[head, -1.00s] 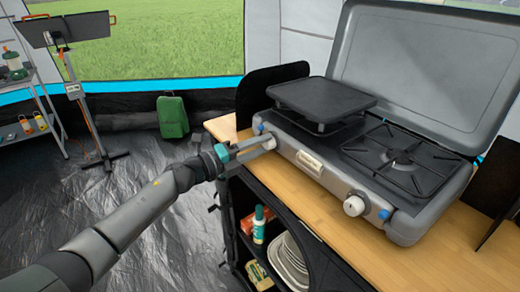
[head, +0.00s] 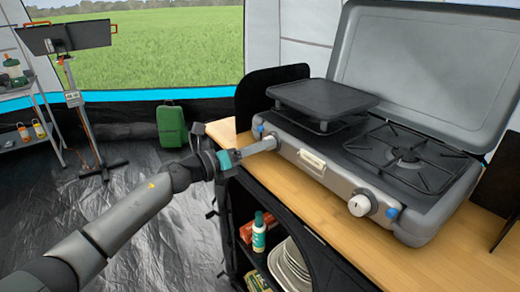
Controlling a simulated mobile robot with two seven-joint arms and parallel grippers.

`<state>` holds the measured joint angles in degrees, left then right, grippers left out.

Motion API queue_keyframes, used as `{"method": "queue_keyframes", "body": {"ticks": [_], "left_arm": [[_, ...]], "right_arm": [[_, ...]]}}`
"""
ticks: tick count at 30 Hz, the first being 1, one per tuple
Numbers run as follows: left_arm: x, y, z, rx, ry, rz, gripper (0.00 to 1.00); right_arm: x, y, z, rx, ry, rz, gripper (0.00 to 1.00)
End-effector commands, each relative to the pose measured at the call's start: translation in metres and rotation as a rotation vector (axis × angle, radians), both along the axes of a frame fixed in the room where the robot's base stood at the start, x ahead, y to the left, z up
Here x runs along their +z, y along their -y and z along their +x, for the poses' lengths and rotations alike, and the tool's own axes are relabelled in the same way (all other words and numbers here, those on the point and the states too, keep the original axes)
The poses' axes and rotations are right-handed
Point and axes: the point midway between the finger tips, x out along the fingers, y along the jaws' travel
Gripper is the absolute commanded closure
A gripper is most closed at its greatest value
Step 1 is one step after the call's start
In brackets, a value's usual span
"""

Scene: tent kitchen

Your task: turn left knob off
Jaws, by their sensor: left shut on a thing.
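The grey camping stove (head: 330,165) stands on the wooden counter with its lid raised. The left knob (head: 269,140) is at the left end of the stove's front panel, mostly hidden by my gripper. My left gripper (head: 262,147) reaches in from the left and is shut on the left knob. The right knob (head: 361,204), white and round, is at the right of the front panel. My right gripper is out of view.
A black griddle plate (head: 322,97) sits over the left burner; the right burner grate (head: 405,157) is bare. The counter (head: 330,219) is clear in front of the stove. Below, a shelf holds a bottle (head: 259,232) and plates (head: 288,265). A green case (head: 171,126) stands on the floor behind.

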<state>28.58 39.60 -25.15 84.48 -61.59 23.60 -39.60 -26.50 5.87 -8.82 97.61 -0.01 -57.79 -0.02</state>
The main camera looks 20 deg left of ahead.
Motion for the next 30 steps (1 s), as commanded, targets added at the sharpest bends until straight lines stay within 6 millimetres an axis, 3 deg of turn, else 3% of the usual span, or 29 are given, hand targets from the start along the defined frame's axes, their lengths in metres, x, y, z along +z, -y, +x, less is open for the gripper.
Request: {"method": "queue_keyframes", "body": {"ticks": [18, 19, 27, 30], "left_arm": [[-0.0005, -0.0007, 0.0002, 0.001, 0.028, 0.039, 1.00], [-0.0005, -0.0007, 0.0002, 0.001, 0.028, 0.039, 0.57], [-0.0002, -0.0004, 0.0001, 0.000, 0.027, 0.036, 0.28], [-0.0001, -0.0002, 0.0000, 0.001, 0.027, 0.035, 0.28]], "right_arm": [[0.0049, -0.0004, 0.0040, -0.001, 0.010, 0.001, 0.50], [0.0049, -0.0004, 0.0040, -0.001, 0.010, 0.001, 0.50], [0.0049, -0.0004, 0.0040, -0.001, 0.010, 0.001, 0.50], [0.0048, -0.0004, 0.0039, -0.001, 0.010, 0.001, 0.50]]}}
